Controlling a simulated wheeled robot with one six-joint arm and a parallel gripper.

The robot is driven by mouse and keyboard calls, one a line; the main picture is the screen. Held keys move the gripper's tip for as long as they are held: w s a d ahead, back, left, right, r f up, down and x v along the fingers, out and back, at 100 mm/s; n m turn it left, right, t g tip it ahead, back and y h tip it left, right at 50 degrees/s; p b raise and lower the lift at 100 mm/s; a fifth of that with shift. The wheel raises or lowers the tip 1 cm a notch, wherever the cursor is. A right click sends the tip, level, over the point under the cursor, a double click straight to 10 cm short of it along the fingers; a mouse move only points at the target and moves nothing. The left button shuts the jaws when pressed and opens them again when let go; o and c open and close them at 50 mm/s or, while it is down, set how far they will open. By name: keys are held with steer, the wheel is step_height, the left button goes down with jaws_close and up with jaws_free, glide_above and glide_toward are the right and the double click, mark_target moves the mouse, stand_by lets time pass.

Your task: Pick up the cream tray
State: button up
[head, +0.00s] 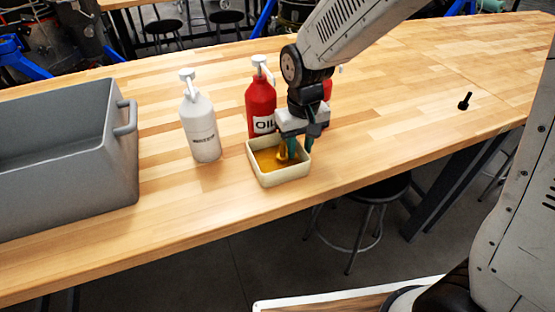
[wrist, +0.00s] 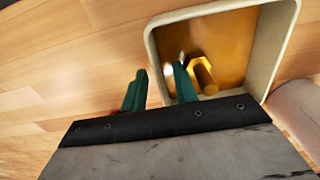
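The cream tray (head: 286,177) is a small square open tray near the front edge of the wooden workbench. It holds amber liquid and a golden cylindrical part (wrist: 204,75). In the wrist view the tray (wrist: 273,45) fills the upper right. My gripper (head: 300,150) points down at the tray's right side. In the wrist view its green fingers (wrist: 160,70) are apart, one outside the tray and one inside, with a tray wall between them. I see space around that wall, though the lower part of the fingers is hidden.
A red oil bottle (head: 260,102) stands close behind the tray, and a white pump bottle (head: 200,125) stands to its left. A large grey bin (head: 110,160) is at the left. A small black bolt-like part (head: 465,101) lies at the right. The bench between is clear.

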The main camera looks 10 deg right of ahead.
jaws_close()
stand_by(1.4)
